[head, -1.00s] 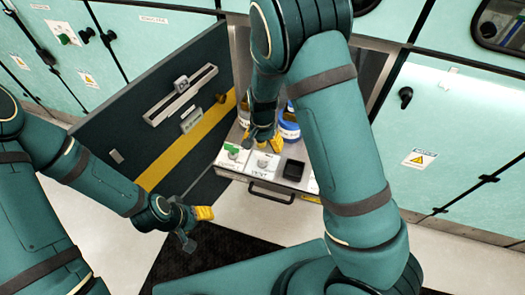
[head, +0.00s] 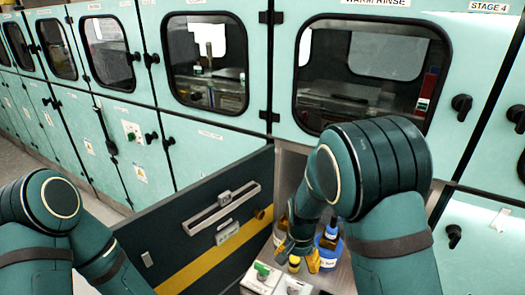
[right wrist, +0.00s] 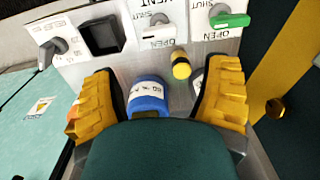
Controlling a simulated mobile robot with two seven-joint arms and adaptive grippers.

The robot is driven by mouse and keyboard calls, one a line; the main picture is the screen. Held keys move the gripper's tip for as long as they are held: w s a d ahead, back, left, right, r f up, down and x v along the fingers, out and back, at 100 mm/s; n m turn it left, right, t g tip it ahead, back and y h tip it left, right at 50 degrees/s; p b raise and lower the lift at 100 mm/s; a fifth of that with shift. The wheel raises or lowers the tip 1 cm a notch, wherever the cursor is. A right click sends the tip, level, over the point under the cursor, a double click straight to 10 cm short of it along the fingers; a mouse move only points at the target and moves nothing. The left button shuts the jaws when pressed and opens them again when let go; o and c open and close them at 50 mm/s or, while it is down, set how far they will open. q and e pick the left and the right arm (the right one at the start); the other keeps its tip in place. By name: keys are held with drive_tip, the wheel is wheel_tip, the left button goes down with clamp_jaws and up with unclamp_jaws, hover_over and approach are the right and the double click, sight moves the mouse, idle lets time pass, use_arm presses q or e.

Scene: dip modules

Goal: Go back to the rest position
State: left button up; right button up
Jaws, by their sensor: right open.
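A blue-topped container (right wrist: 148,95) with a white label and a small yellow-capped item (right wrist: 181,65) appear between the fingers. I cannot tell how close the fingers are to them, and nothing looks gripped. My left arm is at the left edge of the head view. Its gripper is out of frame.
Teal cabinets with windows (head: 372,68) line the back.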

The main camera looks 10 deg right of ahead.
drive_tip(key=s+f+n+y, duration=0.1)
drive_tip(key=s+f+n, duration=0.1)
drive_tip(key=s+f, duration=0.65)
drive_tip(key=s+a+f+n+t+y, duration=0.1)
drive_tip(key=s+a+f+n+y, duration=0.2)
drive_tip(key=s, duration=0.4)
drive_tip(key=shift+s+a+f+t, duration=0.2)
drive_tip(key=shift+a+f+t, duration=0.15)
drive_tip(key=shift+a, duration=0.4)
